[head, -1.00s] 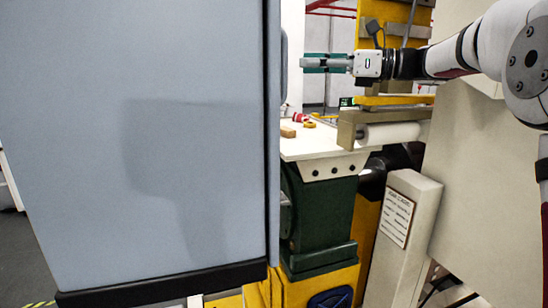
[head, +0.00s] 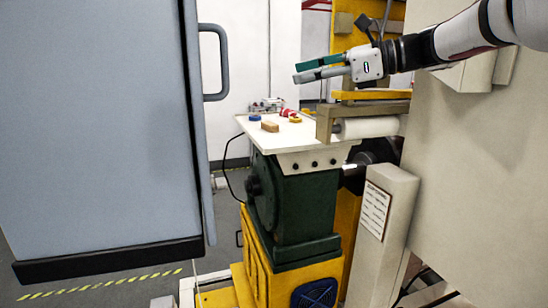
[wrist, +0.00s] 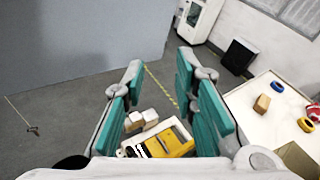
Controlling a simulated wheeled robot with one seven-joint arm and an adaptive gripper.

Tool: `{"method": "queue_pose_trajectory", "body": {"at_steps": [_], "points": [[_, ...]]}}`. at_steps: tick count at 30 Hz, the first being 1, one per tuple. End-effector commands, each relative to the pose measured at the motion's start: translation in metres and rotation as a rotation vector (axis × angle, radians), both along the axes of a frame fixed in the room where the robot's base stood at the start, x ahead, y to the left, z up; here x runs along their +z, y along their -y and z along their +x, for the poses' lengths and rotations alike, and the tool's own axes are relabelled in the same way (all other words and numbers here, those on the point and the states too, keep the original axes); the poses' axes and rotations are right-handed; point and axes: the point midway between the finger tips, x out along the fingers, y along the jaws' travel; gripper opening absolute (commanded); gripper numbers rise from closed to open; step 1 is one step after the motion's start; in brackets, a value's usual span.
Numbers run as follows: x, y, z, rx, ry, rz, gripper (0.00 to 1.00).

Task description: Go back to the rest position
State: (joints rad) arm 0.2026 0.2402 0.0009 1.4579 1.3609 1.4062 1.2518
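In the wrist view my gripper (wrist: 160,75) shows two green-padded fingers spread wide, with the grey floor below and beyond. It touches nothing that I can see.
A grey cabinet (head: 95,120) with a handle (head: 224,62) fills the left. A white tabletop (head: 262,138) holds a wooden block (head: 270,126), a blue ring (head: 254,117), and red and yellow items. A white roller (head: 368,127) sits below my gripper. Floor shows between cabinet and table.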

Motion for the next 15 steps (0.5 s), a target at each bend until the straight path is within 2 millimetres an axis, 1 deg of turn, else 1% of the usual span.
{"method": "queue_pose_trajectory", "body": {"at_steps": [1, 5, 8, 9, 11, 12, 14, 15], "points": [[-0.004, -0.003, -0.011, 0.006, 0.023, -0.045, 0.26], [-0.022, -0.008, -0.040, 0.031, 0.100, -0.192, 0.26], [-0.042, -0.008, -0.071, 0.069, 0.184, -0.348, 0.26], [-0.052, -0.007, -0.088, 0.094, 0.225, -0.424, 0.26], [-0.069, -0.004, -0.114, 0.141, 0.295, -0.547, 0.26], [-0.081, 0.000, -0.131, 0.176, 0.343, -0.631, 0.26], [-0.099, 0.008, -0.157, 0.238, 0.414, -0.754, 0.26], [-0.111, 0.014, -0.173, 0.283, 0.464, -0.836, 0.26]]}}
